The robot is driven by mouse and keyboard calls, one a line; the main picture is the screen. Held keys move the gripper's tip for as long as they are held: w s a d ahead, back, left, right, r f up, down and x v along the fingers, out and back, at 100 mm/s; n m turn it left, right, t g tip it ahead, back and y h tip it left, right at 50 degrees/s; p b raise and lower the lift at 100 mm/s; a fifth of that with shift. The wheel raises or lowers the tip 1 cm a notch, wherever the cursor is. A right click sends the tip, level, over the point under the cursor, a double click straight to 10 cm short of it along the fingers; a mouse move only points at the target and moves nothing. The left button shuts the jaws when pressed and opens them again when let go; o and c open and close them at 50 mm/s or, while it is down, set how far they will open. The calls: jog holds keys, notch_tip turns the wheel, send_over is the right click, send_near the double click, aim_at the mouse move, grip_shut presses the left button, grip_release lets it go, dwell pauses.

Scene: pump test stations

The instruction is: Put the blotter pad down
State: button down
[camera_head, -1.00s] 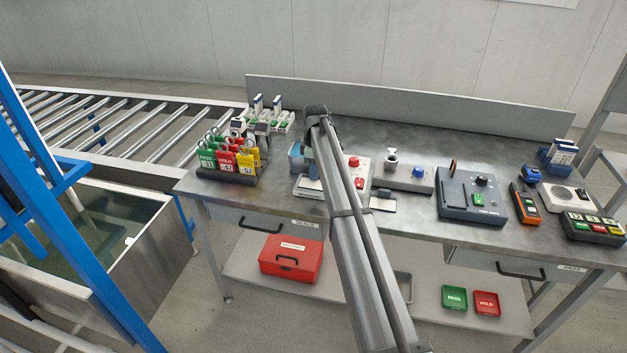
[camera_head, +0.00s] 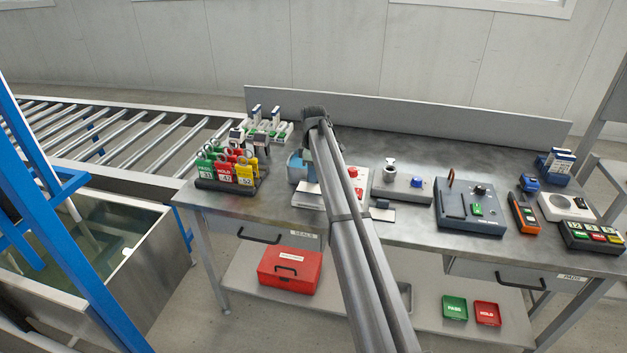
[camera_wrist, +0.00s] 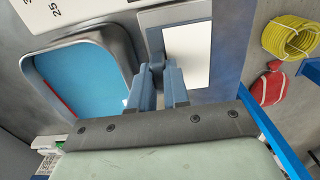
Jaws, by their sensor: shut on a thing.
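My gripper (camera_wrist: 158,70) shows in the wrist view with its two blue-grey fingers close together. They are shut at the lower edge of a flat pad with a white face and grey border, which I take for the blotter pad (camera_wrist: 190,52). The fingers cover part of that edge. In the head view my arm hides most of the gripper and pad, above the left part of the metal workbench (camera_head: 410,165). I cannot tell whether the pad touches the surface below it.
A blue-floored tray (camera_wrist: 90,75) lies left of the pad in the wrist view. On the bench, a tag rack (camera_head: 228,185) stands left, a unit with a blue knob (camera_head: 402,188) right of my arm, and a dark tester (camera_head: 470,210) farther right. The front bench edge is close.

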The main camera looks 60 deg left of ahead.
notch_tip(320, 180, up, 7)
jog(key=shift+f, duration=0.15)
jog(key=shift+w+d, duration=0.15)
jog(key=shift+w, duration=0.15)
jog(key=w+d+f+m, duration=0.1)
jog(key=w+d+m, duration=0.3)
jog(key=w+d, duration=1.85)
jog(key=shift+w+d+f+n, duration=0.15)
jog(key=shift+d+f+n, duration=0.45)
jog(key=shift+f, duration=1.25)
jog(key=shift+w+d+f+n, duration=0.15)
jog(key=shift+d+f+n, duration=0.45)
jog(key=shift+f, duration=1.25)
jog(key=shift+w+d+f+n, duration=0.15)
jog(key=shift+d+f+n, duration=0.45)
jog(key=shift+f, duration=1.25)
jog(key=shift+a+f, duration=0.1)
jog(key=shift+a, duration=0.15)
